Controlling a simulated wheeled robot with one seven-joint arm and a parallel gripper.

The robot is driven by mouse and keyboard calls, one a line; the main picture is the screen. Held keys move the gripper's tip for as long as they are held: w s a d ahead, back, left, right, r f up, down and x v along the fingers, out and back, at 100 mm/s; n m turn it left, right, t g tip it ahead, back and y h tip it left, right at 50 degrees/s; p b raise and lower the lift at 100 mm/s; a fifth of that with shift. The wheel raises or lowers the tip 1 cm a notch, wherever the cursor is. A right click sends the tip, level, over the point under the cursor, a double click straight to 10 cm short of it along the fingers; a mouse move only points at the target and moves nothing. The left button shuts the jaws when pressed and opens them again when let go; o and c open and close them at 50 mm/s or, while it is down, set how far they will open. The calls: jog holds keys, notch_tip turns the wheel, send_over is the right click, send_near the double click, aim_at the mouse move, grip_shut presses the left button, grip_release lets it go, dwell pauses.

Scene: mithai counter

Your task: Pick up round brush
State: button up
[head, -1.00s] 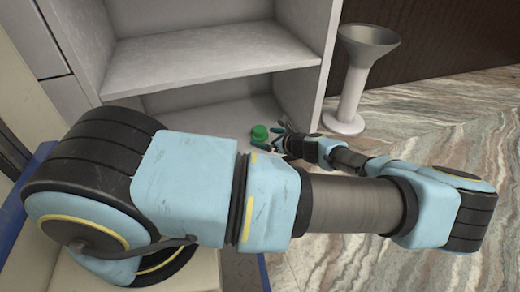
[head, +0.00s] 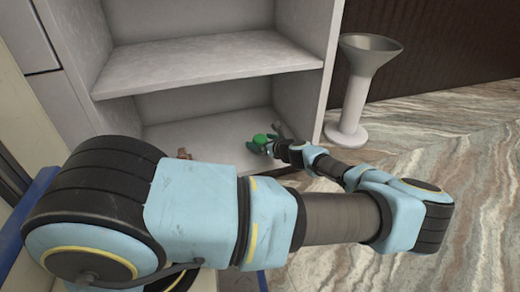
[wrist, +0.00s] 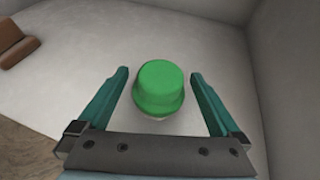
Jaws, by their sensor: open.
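The round brush shows as a green, round-topped knob (wrist: 161,86) with a wider lower rim, standing on the pale shelf floor. In the head view the green piece (head: 260,139) is at the right of the lower compartment. My gripper (wrist: 162,84) is open, with one teal finger on each side of the green piece and a gap on both sides. In the head view my gripper (head: 265,146) reaches into the lower compartment. The underside of the green piece is hidden from above.
A brown block-like object (wrist: 18,48) lies on the shelf at the left; part of it shows in the head view (head: 184,154). The shelf's right side wall (head: 300,85) is close to my gripper. A grey funnel-topped stand (head: 354,100) stands on the floor outside.

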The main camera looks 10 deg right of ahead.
jog(key=shift+w+a+f, duration=0.15)
jog(key=shift+w+f, duration=0.05)
jog(key=shift+w, duration=0.25)
jog(key=c, duration=1.5)
